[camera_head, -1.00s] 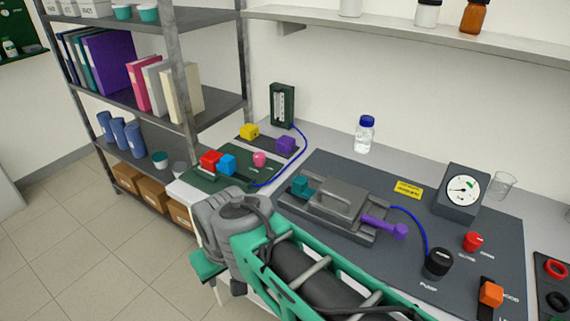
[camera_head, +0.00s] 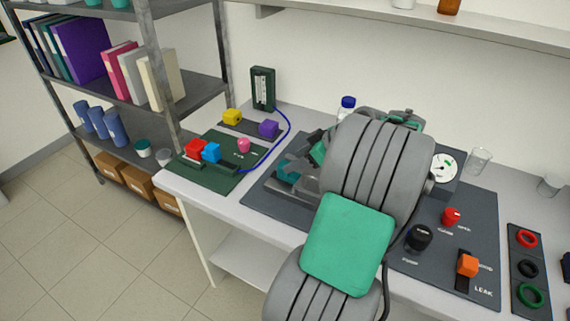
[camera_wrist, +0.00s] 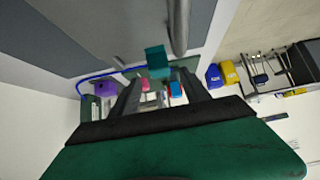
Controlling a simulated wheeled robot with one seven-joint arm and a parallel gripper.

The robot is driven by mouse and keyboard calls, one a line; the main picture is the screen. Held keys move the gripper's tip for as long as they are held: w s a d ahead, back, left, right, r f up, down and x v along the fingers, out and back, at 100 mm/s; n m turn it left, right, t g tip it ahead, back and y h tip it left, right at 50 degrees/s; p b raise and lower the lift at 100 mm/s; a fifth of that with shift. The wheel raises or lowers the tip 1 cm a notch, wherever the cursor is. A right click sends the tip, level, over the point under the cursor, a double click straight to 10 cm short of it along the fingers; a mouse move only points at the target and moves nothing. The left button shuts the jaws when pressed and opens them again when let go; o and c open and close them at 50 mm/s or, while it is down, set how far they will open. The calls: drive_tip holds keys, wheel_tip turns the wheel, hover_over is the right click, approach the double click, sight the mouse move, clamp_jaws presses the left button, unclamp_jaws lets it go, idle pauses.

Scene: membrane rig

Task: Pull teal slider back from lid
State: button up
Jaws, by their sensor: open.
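The teal slider (camera_wrist: 157,60) shows in the wrist view as a small upright block just beyond my open fingertips. My gripper (camera_wrist: 162,78) has one dark finger on each side of the slider's line, with gaps to it; I cannot tell whether either touches. A grey rounded bar (camera_wrist: 180,25), likely the lid's handle, stands just beyond the slider. In the head view the slider (camera_head: 286,170) shows small at the left of the rig. My arm hides most of the lid, and my fingers are hard to make out there.
A green board with red (camera_head: 195,148) and blue (camera_head: 211,153) blocks lies left of the rig. The dial gauge (camera_head: 444,165), black pump knob (camera_head: 419,237) and orange leak lever (camera_head: 467,265) are to the right. A blue-capped bottle (camera_head: 347,103) stands behind.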

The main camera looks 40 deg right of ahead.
drive_tip(key=x, duration=0.5)
drive_tip(key=shift+w+a+f+p, duration=0.1)
drive_tip(key=shift+w+f+p, duration=0.05)
drive_tip(key=shift+w+p, duration=0.15)
clamp_jaws()
idle(1.0)
